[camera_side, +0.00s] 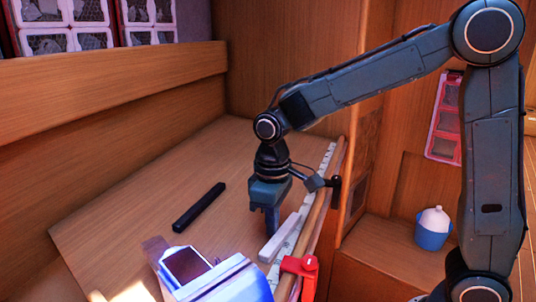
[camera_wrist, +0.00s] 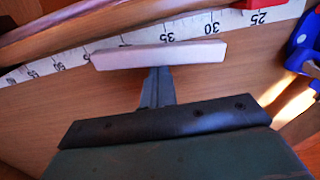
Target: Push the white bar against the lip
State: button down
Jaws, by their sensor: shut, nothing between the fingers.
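The white bar (camera_side: 279,237) lies on the table along its right side, roughly parallel to the wooden lip (camera_side: 325,208). In the wrist view the bar (camera_wrist: 160,55) lies at the near edge of the ruler strip, partly over it. Strip markings show between the bar and the lip (camera_wrist: 110,28), so the two look apart. My gripper (camera_side: 271,226) points down, shut and empty, on the bar's side away from the lip. In the wrist view its fingertips (camera_wrist: 155,72) meet the bar's near long side around its middle; I cannot tell if they touch.
A ruler strip (camera_side: 326,163) runs along the lip. A red clamp (camera_side: 300,266) sits on the lip near the bar's front end. A black bar (camera_side: 198,207) and a blue-and-white device (camera_side: 215,280) lie to the left. The table behind the black bar is clear.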

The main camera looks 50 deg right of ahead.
jog(key=shift+s+d, duration=0.2)
jog(key=shift+s, duration=0.35)
dwell(0.4)
jog(key=shift+s+d, duration=0.2)
jog(key=shift+s, duration=0.45)
jog(key=shift+w+a, duration=0.1)
jog(key=shift+w, duration=0.15)
jog(key=shift+w+a, duration=0.15)
jog(key=shift+w, duration=0.35)
notch_tip(320, 180, up, 7)
dwell(0.8)
